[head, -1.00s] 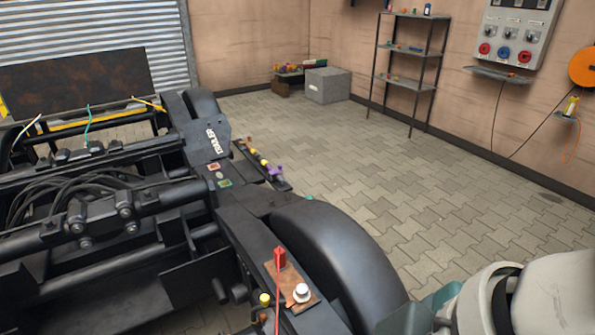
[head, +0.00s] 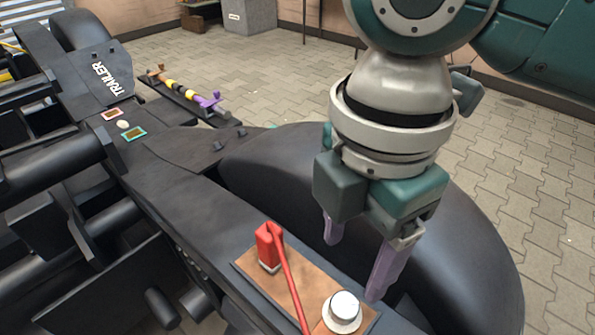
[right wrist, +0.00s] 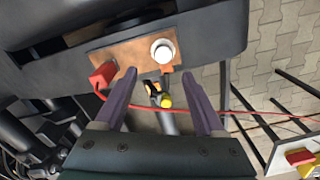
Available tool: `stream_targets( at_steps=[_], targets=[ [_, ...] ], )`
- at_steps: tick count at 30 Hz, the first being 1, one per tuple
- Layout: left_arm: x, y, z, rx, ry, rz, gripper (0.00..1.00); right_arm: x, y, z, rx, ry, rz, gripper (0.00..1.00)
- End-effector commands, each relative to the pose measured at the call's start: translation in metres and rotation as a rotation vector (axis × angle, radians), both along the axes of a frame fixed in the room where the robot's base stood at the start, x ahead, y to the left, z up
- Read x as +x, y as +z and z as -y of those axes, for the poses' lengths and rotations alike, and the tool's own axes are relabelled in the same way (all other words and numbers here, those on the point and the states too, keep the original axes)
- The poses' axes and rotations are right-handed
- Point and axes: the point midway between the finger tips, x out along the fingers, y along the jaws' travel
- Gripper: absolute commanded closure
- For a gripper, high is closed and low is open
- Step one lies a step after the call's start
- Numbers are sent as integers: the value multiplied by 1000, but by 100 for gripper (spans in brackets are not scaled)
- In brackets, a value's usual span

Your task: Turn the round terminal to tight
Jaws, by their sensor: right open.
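The round terminal (head: 344,308) is a white-silver knob on a pale round base. It sits at the right end of a copper-brown plate (head: 312,286) on the black frame. In the right wrist view, the terminal (right wrist: 163,51) shows just beyond and between my fingertips. My right gripper (head: 353,269) is open, with purple fingers pointing down above the plate, behind the terminal in the head view. The fingers appear apart from the knob. My left gripper is not in view.
A red block (head: 268,247) with a red cable stands at the plate's other end. A black rounded cover (head: 270,165) curves up beside the plate. Small yellow and orange parts (right wrist: 158,95) lie below the plate in the wrist view. Paved floor (head: 520,200) is clear at right.

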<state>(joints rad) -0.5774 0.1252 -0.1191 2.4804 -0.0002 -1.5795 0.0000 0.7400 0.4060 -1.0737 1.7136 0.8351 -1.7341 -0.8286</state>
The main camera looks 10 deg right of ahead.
Motion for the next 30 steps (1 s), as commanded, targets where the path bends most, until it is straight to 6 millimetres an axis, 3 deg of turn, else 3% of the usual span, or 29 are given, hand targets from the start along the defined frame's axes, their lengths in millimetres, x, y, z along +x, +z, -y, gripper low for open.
stream_targets(
  at_steps=[9,15,27,30],
  targets=[
    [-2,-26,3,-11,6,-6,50,-1,-59,0,0,-2,-1,29],
    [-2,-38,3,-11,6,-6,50,-1,-87,0,-1,-1,0,29],
    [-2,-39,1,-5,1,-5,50,0,-93,0,1,-1,2,29],
    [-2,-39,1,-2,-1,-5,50,0,-93,0,1,-1,2,40]
  ],
)
